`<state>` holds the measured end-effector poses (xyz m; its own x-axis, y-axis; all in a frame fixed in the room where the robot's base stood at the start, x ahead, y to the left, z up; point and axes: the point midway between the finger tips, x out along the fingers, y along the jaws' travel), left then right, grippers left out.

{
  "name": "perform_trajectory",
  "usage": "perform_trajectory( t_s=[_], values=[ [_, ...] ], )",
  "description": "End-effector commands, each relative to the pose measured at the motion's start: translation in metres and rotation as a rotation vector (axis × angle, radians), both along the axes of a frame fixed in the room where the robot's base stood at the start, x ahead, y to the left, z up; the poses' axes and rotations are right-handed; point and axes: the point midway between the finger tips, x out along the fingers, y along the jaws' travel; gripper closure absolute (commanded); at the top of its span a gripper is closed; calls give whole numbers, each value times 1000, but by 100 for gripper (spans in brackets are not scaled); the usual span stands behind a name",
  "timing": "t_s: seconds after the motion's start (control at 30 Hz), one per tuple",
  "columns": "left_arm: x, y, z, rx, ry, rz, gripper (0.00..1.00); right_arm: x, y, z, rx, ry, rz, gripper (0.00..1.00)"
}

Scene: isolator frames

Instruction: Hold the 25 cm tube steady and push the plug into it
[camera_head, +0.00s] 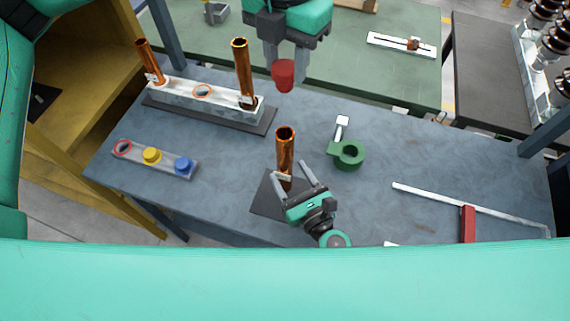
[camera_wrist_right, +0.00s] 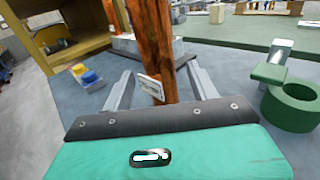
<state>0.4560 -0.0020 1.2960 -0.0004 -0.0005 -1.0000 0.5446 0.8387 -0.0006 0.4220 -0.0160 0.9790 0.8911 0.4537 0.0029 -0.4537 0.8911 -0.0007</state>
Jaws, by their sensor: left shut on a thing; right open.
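A copper tube (camera_head: 285,147) stands upright on a dark mat (camera_head: 264,202) at the middle of the table. It also shows in the right wrist view (camera_wrist_right: 155,45), with a small white label low on it. My right gripper (camera_head: 292,172) is open, with its fingers on either side of the tube's lower part and a gap visible beside them in the wrist view. My left gripper (camera_head: 286,64) points down and is shut on the red plug (camera_head: 284,79). The plug hangs above and apart from the tube's open top.
A white rack (camera_head: 182,97) holds two other copper tubes (camera_head: 242,72) and an empty ringed hole. A plug tray (camera_head: 135,152) holds a yellow plug (camera_head: 152,155) and a blue plug (camera_head: 184,165). A green ring holder (camera_head: 348,155) and a metal caliper-like tool (camera_head: 440,199) lie right.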

Motion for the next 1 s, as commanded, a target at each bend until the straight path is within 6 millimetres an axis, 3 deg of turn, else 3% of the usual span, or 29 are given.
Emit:
perform_trajectory(
  t_s=[0.33, 0.73, 0.77, 1.0],
  values=[
    [0, 0, 0, 0, 0, 0, 86, 26, 13, -1, 0, 4, -1, 40],
    [0, 0, 0, 0, 0, 0, 86, 31, 16, -1, -1, 4, 1, 40],
    [0, 0, 0, 0, 0, 0, 86, 31, 15, -1, -2, 4, 1, 42],
    [0, 0, 0, 0, 0, 0, 86, 31, 15, -1, -1, 4, 0, 89]
  ],
)
